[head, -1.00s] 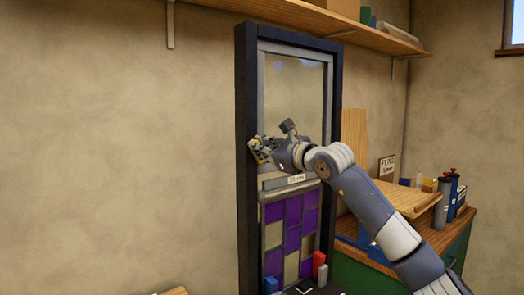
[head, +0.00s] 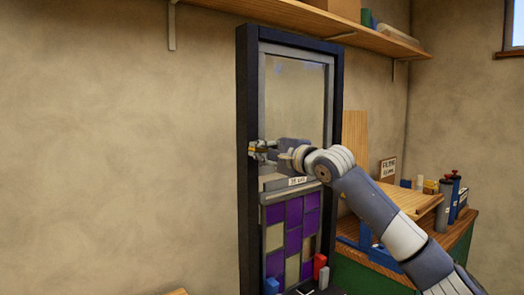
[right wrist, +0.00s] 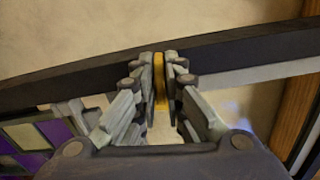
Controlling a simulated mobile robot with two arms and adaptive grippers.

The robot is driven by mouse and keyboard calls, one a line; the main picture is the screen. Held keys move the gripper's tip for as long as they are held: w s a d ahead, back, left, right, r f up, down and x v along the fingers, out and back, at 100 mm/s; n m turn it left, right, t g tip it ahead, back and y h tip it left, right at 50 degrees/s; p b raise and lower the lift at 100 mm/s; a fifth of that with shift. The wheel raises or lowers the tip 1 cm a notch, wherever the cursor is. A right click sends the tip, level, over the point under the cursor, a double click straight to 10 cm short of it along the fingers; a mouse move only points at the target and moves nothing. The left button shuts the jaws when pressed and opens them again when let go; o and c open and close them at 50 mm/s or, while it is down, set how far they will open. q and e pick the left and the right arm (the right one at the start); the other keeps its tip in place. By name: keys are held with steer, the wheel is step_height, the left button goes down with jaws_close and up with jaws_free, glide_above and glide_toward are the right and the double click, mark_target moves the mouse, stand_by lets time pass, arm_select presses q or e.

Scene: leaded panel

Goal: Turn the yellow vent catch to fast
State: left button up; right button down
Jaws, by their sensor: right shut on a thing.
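The yellow vent catch (right wrist: 159,80) shows in the right wrist view as a narrow upright yellow strip between my fingertips. My right gripper (right wrist: 160,85) is shut on it, with a finger pad on each side. In the head view my right gripper (head: 257,149) is at the left side of the dark panel frame (head: 247,95), at mid height. The gripper hides most of the catch there, and I cannot read any mark for its setting. My left gripper is not in view.
The frame holds a clear upper pane (head: 294,100) and purple and cream leaded panes (head: 293,225) below. Red (head: 319,262) and blue blocks stand at its foot. A green bench (head: 455,250) with boards and bottles is at right. The wall at left is clear.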

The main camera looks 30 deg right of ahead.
steer(key=shift+f+n, duration=0.1)
steer(key=shift+n, duration=0.8)
steer(key=c, duration=1.7)
jaws_free()
steer(key=s, duration=1.2)
steer(key=shift+d, duration=0.4)
